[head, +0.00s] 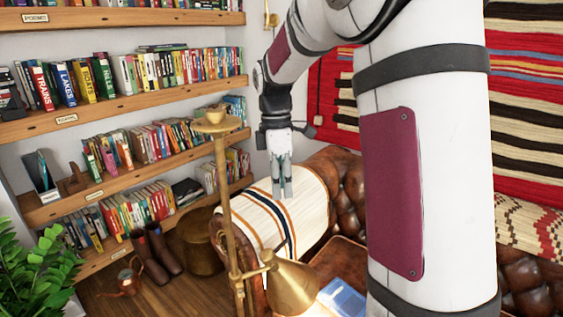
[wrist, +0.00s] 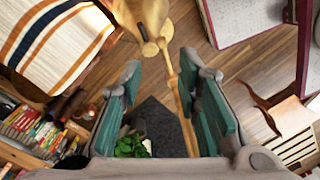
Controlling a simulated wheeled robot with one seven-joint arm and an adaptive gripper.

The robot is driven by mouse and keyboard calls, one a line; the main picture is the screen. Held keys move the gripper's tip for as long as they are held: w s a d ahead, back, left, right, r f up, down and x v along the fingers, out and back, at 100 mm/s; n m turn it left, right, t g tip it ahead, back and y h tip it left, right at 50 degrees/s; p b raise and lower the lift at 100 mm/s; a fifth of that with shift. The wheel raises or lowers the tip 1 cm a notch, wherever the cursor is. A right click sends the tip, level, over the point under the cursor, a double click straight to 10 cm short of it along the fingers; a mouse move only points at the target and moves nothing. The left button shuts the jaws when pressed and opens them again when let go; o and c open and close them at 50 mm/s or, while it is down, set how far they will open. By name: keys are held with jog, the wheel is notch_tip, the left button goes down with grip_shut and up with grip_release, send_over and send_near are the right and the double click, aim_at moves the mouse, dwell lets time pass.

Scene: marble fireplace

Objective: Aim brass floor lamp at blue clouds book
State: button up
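The brass floor lamp stands upright in the head view, with a thin pole (head: 222,180), a round top dish and a cone shade (head: 292,284) low on its right side, tilted down to the right. A blue book (head: 342,299) lies on a brown leather surface just right of the shade, partly cut off by the frame and my arm; its cover picture is too small to read. My gripper (head: 281,192) hangs above the striped blanket, right of the pole, pointing down. In the wrist view my gripper (wrist: 161,68) is open and empty, with the lamp's shade (wrist: 146,18) and pole beyond its fingers.
A striped blanket (head: 276,216) drapes over the leather sofa arm. Bookshelves (head: 110,104) line the left wall. Wooden floor (wrist: 235,65) shows around the lamp.

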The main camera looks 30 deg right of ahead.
jog(key=s+a+r+m+t+p, duration=0.2)
jog(key=s+a+r, duration=0.3)
jog(key=s+r, duration=0.3)
jog(key=shift+a+r+m+h+p, duration=0.15)
jog(key=shift+r+m+h+p, duration=0.15)
jog(key=shift+r+m+p, duration=0.4)
jog(key=shift+w+f, duration=0.1)
jog(key=shift+f, duration=0.05)
